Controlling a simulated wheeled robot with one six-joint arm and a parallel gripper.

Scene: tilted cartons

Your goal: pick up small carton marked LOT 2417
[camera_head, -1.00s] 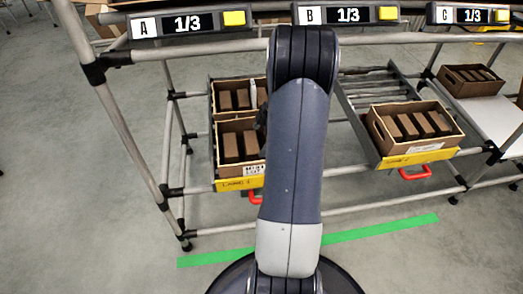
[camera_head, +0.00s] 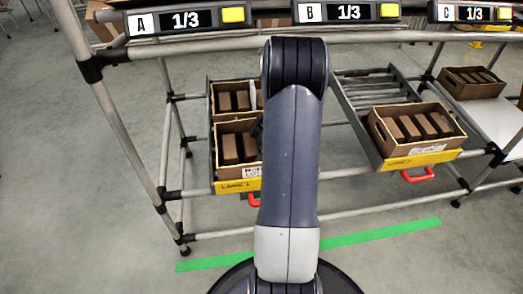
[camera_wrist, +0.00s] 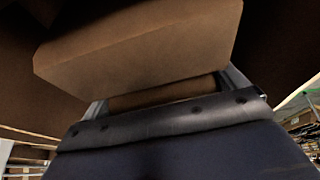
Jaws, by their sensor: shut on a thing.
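In the wrist view, a small brown carton (camera_wrist: 140,52) fills the upper middle, tilted. My gripper (camera_wrist: 166,88) is shut on it, with one finger at each side. No LOT marking can be read on the faces that show. In the head view my arm hides most of the gripper and the held carton, at the right side of the lane 1 boxes. The front lane 1 box (camera_head: 220,172) holds small brown cartons (camera_head: 229,149), and the box behind it (camera_head: 214,108) holds more (camera_head: 241,100). Their markings cannot be read.
Lane 2's open box (camera_head: 447,146) of several brown cartons stands on the sloped rack to the right. Another box (camera_head: 455,92) sits farther right. A rail with displays A (camera_head: 186,21), B and C crosses above.

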